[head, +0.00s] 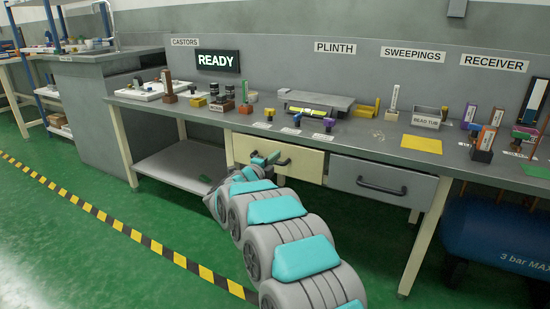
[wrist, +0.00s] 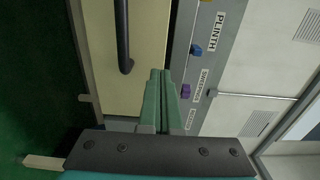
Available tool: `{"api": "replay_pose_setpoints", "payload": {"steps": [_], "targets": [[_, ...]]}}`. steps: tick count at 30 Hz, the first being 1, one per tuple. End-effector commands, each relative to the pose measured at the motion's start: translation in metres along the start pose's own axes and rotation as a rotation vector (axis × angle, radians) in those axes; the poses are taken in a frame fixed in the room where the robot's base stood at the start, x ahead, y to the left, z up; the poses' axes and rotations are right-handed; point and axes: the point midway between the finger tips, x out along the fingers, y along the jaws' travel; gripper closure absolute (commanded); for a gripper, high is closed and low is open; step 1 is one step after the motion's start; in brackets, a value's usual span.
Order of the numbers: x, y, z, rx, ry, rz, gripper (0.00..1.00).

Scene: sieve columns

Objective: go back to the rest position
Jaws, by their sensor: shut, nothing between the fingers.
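My gripper (head: 264,160) is in front of the cream drawer (head: 306,162) of the bench in the head view, near its dark handle. In the wrist view my gripper (wrist: 160,75) shows its green fingers together with nothing between them. The cream drawer (wrist: 138,90) and its handle (wrist: 123,40) are beside the fingers there, with a visible gap to the handle. In the head view I cannot tell whether the fingers touch the drawer front.
The bench top (head: 365,137) holds blocks, trays and a long plinth (head: 316,100). A grey drawer (head: 380,187) is right of the cream one. A low shelf (head: 185,165) is at left, a blue tank (head: 490,235) at right. Green floor (head: 90,255) is clear at left.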

Motion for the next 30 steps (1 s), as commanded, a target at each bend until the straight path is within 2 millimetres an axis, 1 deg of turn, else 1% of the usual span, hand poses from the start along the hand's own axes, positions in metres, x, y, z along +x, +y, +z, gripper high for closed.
{"api": "replay_pose_setpoints", "payload": {"steps": [3, 9, 13, 17, 20, 23, 25, 28, 30], "targets": [[-0.022, 0.001, 0.002, -0.002, -0.004, 0.002, 1.0], [-0.057, 0.0, 0.001, -0.001, -0.003, 0.001, 1.0], [-0.072, 0.001, 0.001, -0.001, -0.003, 0.003, 1.0], [-0.078, 0.0, 0.001, -0.002, -0.008, 0.005, 1.0], [-0.077, -0.009, 0.003, -0.019, -0.048, 0.02, 1.0], [-0.074, -0.026, 0.008, -0.058, -0.145, 0.056, 1.0], [-0.075, -0.039, 0.012, -0.106, -0.241, 0.088, 1.0], [-0.084, -0.056, 0.014, -0.192, -0.388, 0.132, 1.0], [-0.096, -0.064, 0.012, -0.261, -0.489, 0.159, 1.0]]}}
